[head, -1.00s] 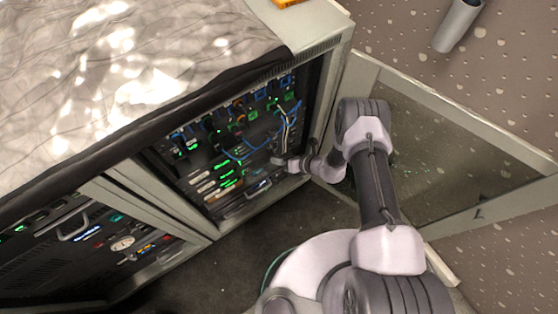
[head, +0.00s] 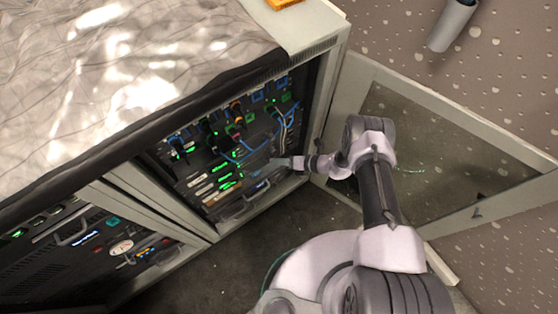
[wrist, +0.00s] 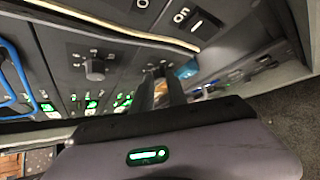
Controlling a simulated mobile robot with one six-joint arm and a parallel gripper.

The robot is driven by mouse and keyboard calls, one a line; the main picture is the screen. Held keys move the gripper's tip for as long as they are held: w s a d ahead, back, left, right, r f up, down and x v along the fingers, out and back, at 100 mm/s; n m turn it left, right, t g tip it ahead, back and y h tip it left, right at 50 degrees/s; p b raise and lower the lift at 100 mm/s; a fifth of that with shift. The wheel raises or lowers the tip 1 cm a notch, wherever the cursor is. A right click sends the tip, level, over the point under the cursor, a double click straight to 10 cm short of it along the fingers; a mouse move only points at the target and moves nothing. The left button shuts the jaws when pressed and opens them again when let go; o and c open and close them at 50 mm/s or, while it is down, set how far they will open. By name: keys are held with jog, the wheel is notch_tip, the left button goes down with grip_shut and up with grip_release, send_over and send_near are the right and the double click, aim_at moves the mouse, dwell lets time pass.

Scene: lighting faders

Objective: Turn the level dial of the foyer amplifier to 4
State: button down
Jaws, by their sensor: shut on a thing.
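My gripper (head: 282,162) reaches into the open right-hand rack, against the front of a grey unit low in it. In the wrist view my gripper's two dark fingers (wrist: 160,84) are close together at the panel (wrist: 122,48). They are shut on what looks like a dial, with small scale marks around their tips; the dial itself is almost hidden. I cannot read the level setting or a foyer label.
Blue cables (head: 250,148) hang across the rack, and a blue loop (wrist: 14,82) is at the wrist view's left. The glass door (head: 440,150) stands open to the right of my arm. A left bay holds a unit with a round white meter (head: 121,247).

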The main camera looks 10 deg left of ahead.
jog(key=c, duration=1.3)
grip_release()
notch_tip(320, 180, up, 5)
jog(key=p, duration=0.3)
jog(key=shift+f, duration=0.2)
jog(key=s+d+p, duration=0.1)
jog(key=s+d, duration=0.1)
jog(key=s, duration=0.2)
jog(key=s+d+p, duration=0.2)
jog(key=s+d, duration=0.1)
jog(key=s, duration=0.2)
jog(key=s+d+p, duration=0.2)
jog(key=s+d, duration=0.1)
jog(key=s, duration=0.1)
jog(key=shift+s+r, duration=0.2)
jog(key=shift+s, duration=0.2)
